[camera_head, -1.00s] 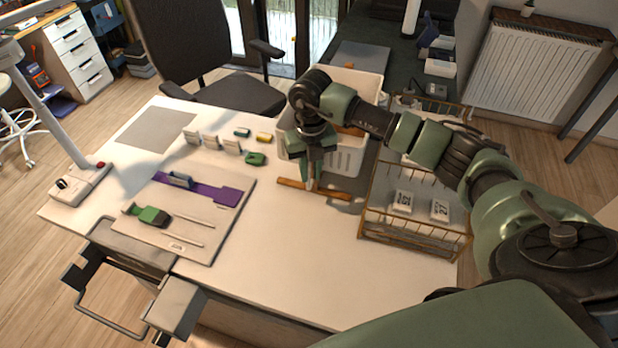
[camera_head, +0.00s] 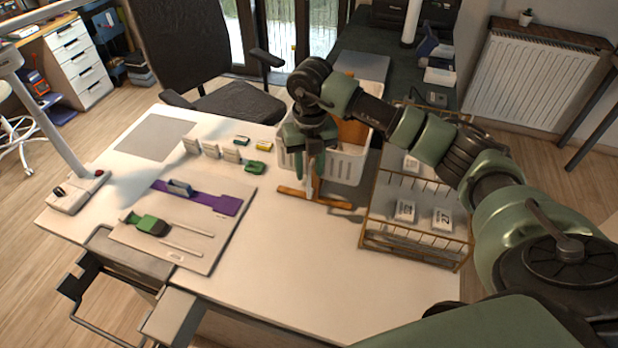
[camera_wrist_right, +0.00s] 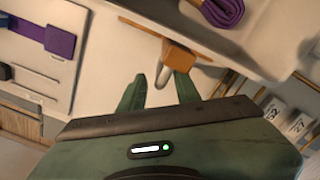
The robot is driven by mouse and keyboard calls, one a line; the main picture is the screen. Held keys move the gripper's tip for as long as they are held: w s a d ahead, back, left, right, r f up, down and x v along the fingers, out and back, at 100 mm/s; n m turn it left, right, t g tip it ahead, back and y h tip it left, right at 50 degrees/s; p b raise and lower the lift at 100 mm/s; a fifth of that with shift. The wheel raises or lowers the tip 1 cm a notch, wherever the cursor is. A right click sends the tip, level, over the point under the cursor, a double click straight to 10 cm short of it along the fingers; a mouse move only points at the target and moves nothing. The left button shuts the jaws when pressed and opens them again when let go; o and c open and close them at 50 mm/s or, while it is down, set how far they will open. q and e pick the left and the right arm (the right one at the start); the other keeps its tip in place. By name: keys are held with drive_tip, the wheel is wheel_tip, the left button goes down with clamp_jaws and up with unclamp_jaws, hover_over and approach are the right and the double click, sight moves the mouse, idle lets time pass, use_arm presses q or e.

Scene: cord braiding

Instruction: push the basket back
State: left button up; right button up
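The white plastic basket (camera_head: 352,165) with slotted walls stands at the back right of the white table. A brown panel (camera_head: 353,133) shows inside it, and a coiled purple cord (camera_wrist_right: 222,10) lies in it in the right wrist view. My right gripper (camera_head: 309,166) is in front of the basket's left part and hides some of its wall. In the right wrist view its two green fingers (camera_wrist_right: 158,92) are apart with nothing clamped between them. I cannot tell whether they touch the basket. My left gripper is not in view.
A wooden cross-shaped stand (camera_head: 330,202) with a pale post is just below my right gripper. A wire rack (camera_head: 412,245) with numbered white cards stands to the right. A board (camera_head: 190,245) with purple and green tools lies left. The front middle of the table is clear.

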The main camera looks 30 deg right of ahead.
drive_tip(key=shift+r+b, duration=0.3)
drive_tip(key=shift+r, duration=1.7)
